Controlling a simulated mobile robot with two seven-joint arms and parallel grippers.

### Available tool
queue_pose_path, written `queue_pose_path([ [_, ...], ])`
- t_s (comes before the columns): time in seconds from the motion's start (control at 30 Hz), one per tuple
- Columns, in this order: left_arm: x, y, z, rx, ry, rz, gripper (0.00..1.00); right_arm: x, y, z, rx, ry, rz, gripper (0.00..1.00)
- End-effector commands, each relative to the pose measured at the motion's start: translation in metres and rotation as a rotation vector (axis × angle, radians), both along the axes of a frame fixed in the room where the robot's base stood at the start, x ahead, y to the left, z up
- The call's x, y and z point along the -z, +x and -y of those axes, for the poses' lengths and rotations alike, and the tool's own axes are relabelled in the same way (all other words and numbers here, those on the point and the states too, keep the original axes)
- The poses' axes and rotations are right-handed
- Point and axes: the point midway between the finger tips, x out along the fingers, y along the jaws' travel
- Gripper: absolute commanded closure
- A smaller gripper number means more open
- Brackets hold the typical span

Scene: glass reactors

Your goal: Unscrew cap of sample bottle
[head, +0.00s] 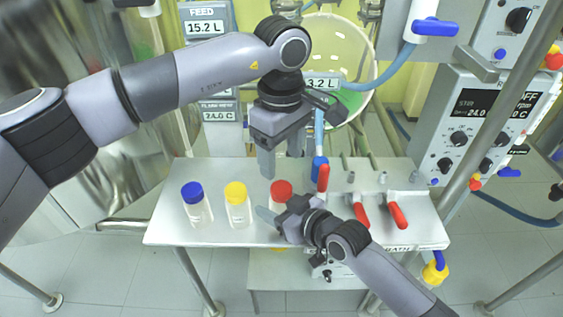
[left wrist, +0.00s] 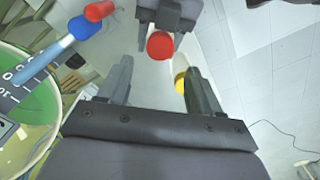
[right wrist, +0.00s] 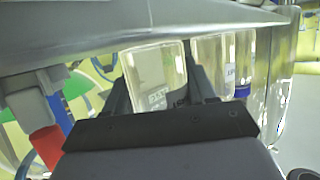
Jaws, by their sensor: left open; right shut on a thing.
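The sample bottle with the red cap (head: 281,188) stands at the right end of a row of bottles on the metal bench (head: 165,232). My right gripper (head: 270,212) is shut on this bottle's body from the front right; the clear bottle body (right wrist: 155,78) shows between its fingers in the right wrist view. My left gripper (head: 282,160) is open above the red cap, pointing down, fingers apart from it. In the left wrist view the red cap (left wrist: 160,46) lies beyond the fingertips, with the right gripper beside it. The cap is on the bottle.
A blue-capped bottle (head: 196,206) and a yellow-capped bottle (head: 237,205) stand to the left. Red-handled valves (head: 397,215) and a blue-and-red fitting (head: 319,172) are close on the right. A glass vessel (head: 335,60) hangs behind.

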Motion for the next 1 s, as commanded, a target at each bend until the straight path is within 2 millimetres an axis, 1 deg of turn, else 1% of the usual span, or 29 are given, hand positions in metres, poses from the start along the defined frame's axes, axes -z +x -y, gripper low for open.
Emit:
queue_pose_path([
  [0.07,-0.003,0.0,0.0,0.038,-0.001,-0.001,0.35,0.0,0.0,0.0,0.0,-0.001,-0.001,1.0],
  [0.17,0.002,0.0,0.0,0.058,0.001,-0.004,0.35,0.0,0.0,0.0,0.0,-0.001,-0.001,1.0],
  [0.27,0.015,0.0,-0.001,0.059,0.002,-0.004,0.35,0.0,0.0,0.0,0.0,-0.001,-0.001,1.0],
  [0.5,0.053,-0.001,-0.001,0.057,0.001,-0.004,0.35,0.0,0.0,0.0,0.0,-0.001,-0.001,1.0],
  [0.63,0.066,0.0,-0.001,0.056,0.001,-0.003,0.35,0.0,0.0,0.0,0.0,-0.001,-0.001,1.0],
  [0.8,0.074,0.0,-0.001,0.056,0.0,0.0,0.35,0.0,0.0,0.0,0.0,-0.001,-0.001,1.0],
  [1.0,0.074,0.0,0.0,0.056,0.001,0.001,0.35,0.0,0.0,0.0,0.0,-0.001,-0.001,1.0],
])
